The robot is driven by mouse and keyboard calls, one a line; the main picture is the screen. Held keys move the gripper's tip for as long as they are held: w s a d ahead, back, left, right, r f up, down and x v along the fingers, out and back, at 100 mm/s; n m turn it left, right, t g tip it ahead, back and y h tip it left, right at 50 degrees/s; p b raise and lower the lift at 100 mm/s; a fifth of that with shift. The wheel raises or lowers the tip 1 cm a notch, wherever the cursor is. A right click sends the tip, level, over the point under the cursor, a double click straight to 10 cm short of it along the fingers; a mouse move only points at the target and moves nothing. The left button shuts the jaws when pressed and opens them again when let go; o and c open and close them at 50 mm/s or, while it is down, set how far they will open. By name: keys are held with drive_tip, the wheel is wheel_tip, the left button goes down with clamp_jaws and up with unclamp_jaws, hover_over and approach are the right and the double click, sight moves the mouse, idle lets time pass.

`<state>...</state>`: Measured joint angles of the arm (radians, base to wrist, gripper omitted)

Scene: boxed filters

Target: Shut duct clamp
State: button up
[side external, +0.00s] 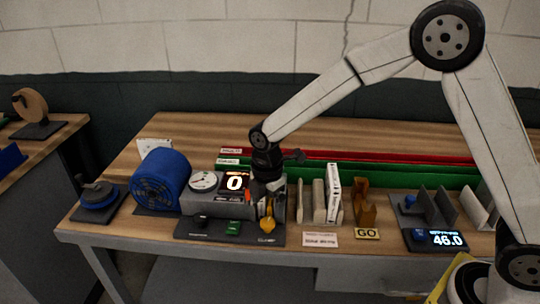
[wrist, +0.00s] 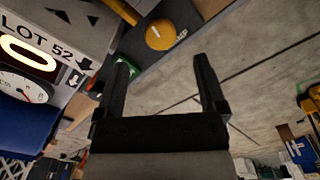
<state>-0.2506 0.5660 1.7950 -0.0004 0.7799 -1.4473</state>
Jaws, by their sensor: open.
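The duct clamp's yellow handle (side external: 267,226) stands at the right end of a dark control panel, above a small label that seems to read CLAMP. In the wrist view its round yellow knob (wrist: 160,35) and part of its arm show at the top, just beyond my fingertips. My gripper (side external: 262,196) points down beside the right end of the grey duct box (side external: 212,207), just behind the handle. In the wrist view my gripper (wrist: 160,70) is open, with nothing between its two fingers. Whether the clamp is shut cannot be told.
A blue fan (side external: 160,180) stands left of the box, with a dial (side external: 203,181) and a lit 0 display (side external: 235,183) on top. A green switch (side external: 233,228) sits left of the handle. Upright filters (side external: 333,193) and an orange holder (side external: 365,209) stand close to the right.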

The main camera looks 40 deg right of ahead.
sight(268, 221)
drive_tip(key=shift+f, duration=2.8)
clamp_jaws()
drive_tip(key=shift+m, duration=2.3)
unclamp_jaws()
drive_tip(key=shift+r, duration=0.1)
